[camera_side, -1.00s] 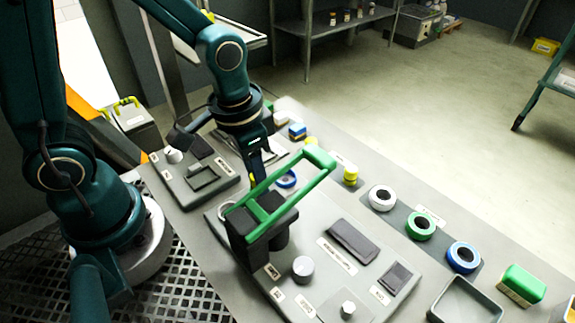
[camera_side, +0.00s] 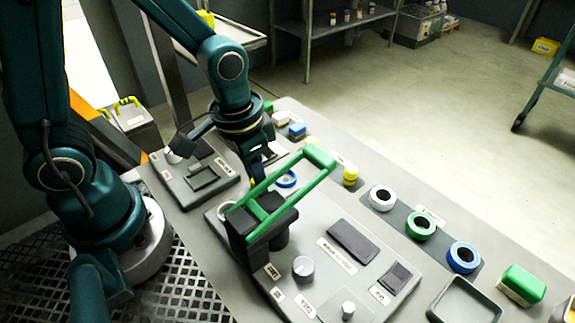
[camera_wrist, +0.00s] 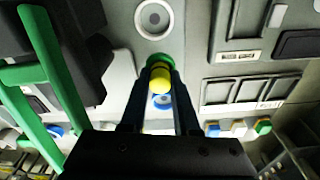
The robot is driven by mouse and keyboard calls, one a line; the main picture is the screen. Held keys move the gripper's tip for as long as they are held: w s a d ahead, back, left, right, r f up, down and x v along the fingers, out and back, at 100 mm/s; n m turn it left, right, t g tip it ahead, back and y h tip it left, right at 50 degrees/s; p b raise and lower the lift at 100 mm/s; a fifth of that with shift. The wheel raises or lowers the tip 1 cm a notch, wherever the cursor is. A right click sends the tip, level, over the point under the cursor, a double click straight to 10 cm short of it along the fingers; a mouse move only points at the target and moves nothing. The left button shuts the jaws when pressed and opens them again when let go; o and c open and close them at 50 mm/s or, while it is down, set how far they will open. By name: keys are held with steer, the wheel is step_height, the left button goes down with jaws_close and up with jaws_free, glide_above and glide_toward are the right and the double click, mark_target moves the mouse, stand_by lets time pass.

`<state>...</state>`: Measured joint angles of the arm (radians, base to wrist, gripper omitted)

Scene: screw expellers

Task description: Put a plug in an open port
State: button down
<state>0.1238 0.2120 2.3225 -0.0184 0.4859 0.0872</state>
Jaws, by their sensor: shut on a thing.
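My gripper (camera_wrist: 160,88) is shut on a yellow plug (camera_wrist: 159,78), held between the fingertips in the wrist view. A green-ringed port (camera_wrist: 154,60) lies just beyond the plug, partly covered by it. I cannot tell whether the plug touches this port. A white-ringed port (camera_wrist: 154,18) shows above and looks empty. A blue-ringed port (camera_wrist: 162,101) shows between the fingers; it is also in the side view (camera_side: 287,178). In the side view, my gripper (camera_side: 258,178) is behind the green handle and its tip is mostly hidden.
A press with a green handle (camera_side: 325,160) stands close beside my gripper. White (camera_side: 382,197), green (camera_side: 421,226) and blue (camera_side: 463,257) rings sit along the bench's right side. A yellow cylinder (camera_side: 350,175) stands near them. An open grey tray (camera_side: 468,300) is at front right.

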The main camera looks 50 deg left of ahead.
steer(key=shift+s+f, duration=0.15)
steer(key=shift+f, duration=0.6)
stand_by(0.8)
steer(key=c, duration=0.6)
jaws_free()
steer(key=shift+c, duration=1.1)
steer(key=shift+o, duration=0.5)
steer(key=shift+r, duration=4.6)
